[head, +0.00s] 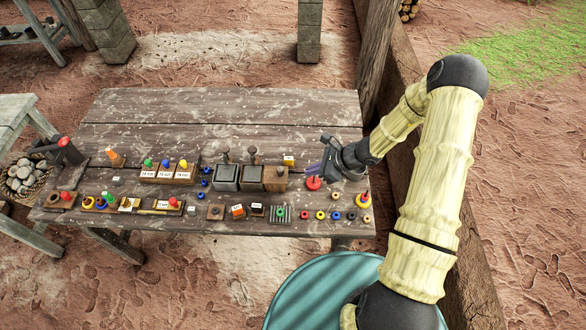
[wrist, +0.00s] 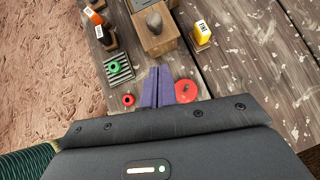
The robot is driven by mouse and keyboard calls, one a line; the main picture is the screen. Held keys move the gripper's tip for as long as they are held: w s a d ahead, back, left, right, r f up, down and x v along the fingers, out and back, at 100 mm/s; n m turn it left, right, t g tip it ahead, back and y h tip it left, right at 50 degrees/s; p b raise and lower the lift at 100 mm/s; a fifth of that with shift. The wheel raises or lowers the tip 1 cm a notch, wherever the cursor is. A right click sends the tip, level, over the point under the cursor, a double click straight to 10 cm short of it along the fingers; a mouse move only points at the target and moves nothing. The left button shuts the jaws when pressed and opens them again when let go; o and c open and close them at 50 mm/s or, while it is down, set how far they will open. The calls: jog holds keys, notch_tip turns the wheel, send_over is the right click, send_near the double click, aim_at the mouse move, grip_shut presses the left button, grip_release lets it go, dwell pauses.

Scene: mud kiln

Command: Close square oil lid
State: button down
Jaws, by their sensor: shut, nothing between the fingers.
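Two square grey containers, the left one (head: 227,178) and the middle one (head: 251,178), stand in a row on the table. A dark upright knob or handle shows at the back of each. A square wooden box (head: 275,179) stands at the right end of the row. In the wrist view the wooden box (wrist: 143,44) has a grey rounded knob. I cannot tell which is the square oil container or how its lid lies. My gripper (head: 313,168) is shut and empty, right of the wooden box; its purple fingers (wrist: 158,72) point toward it in the wrist view.
A red disc (wrist: 186,91) lies close beside my fingers. A yellow block (wrist: 202,34) stands near the wooden box. A slatted grey piece with a green ring (wrist: 115,67) and a small red ring (wrist: 128,99) lie nearby. The table's back (head: 220,105) is clear.

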aim_at(283, 173)
jog(key=w+a+f+p, duration=0.2)
jog(key=a, duration=0.4)
jog(key=shift+f, duration=0.25)
jog(key=shift+a, duration=0.2)
